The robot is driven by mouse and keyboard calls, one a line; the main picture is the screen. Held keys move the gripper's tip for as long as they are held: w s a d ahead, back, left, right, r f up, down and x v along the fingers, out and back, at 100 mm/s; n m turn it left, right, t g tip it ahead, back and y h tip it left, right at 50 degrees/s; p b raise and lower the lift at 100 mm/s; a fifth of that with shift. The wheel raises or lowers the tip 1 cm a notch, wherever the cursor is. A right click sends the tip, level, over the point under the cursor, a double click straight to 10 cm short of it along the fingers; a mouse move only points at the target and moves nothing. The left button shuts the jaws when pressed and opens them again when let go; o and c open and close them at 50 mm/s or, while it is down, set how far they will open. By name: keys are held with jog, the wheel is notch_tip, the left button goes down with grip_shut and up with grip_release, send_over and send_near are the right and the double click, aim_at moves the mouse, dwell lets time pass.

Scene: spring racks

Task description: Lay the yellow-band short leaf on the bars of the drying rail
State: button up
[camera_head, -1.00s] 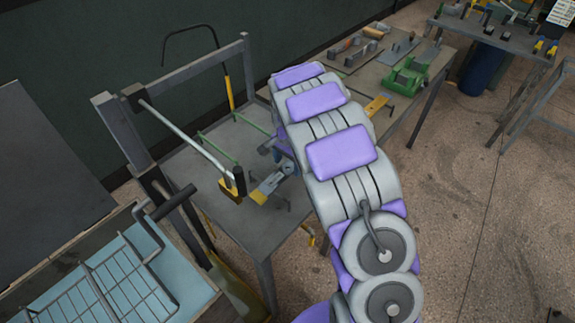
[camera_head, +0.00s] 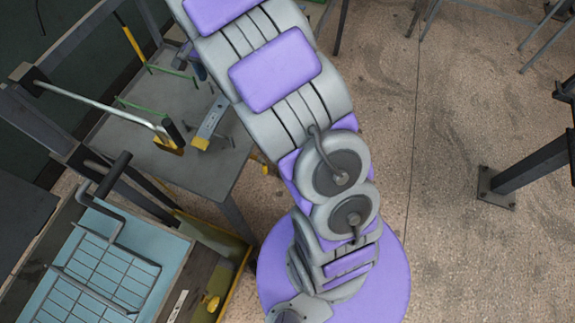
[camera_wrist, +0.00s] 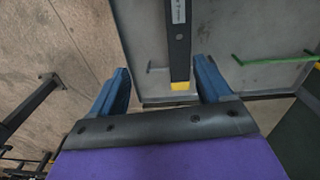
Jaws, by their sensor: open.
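A grey leaf with a yellow band at its near end (camera_head: 211,122) lies over the grey metal table in the head view. In the wrist view the leaf (camera_wrist: 179,45) runs down from the top edge, dark with a pale label, its yellow end pointing toward my palm. My gripper (camera_wrist: 161,67) is open, with one blue finger well to the left of the leaf and the other close to its right. No grip on it shows. Green bars (camera_head: 172,71), probably the drying rail, stand on the table; one green bar (camera_wrist: 275,59) also shows at right in the wrist view.
A silver bar with a black handle and yellow block (camera_head: 100,105) reaches over the table (camera_head: 205,178) from the left. A wire basket (camera_head: 105,275) sits in a light-blue tray at lower left. Open floor (camera_head: 440,220) lies right of my arm.

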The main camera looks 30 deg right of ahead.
jog(key=s+r+n, duration=0.2)
jog(key=s+r, duration=0.2)
jog(key=s, duration=0.6)
jog(key=s+r+n, duration=0.2)
jog(key=s+r, duration=0.2)
jog(key=s, duration=0.6)
jog(key=s+f+n+g, duration=0.1)
jog(key=s+n, duration=0.5)
jog(key=s, duration=1.2)
jog(key=shift+s+a+f+g, duration=0.25)
jog(key=shift+s+a+g, duration=0.1)
jog(key=shift+a, duration=0.1)
